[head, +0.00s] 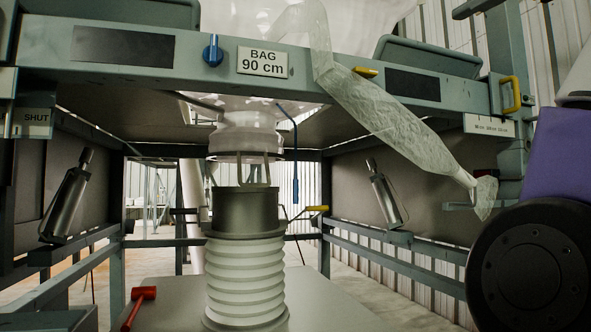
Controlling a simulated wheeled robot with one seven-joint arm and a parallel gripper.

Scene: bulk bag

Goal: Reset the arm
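Part of my arm (535,265) shows at the right edge, with a round black joint and a purple link above it. The arm is beside the right end of the bag frame, close to the camera. My gripper is outside the picture, so I cannot see its fingers or whether it holds anything.
A grey frame beam labelled "BAG 90 cm" (264,61) crosses the upper view. A translucent strap (385,105) hangs over it towards my arm. Yellow handles (511,94) stick out at right.

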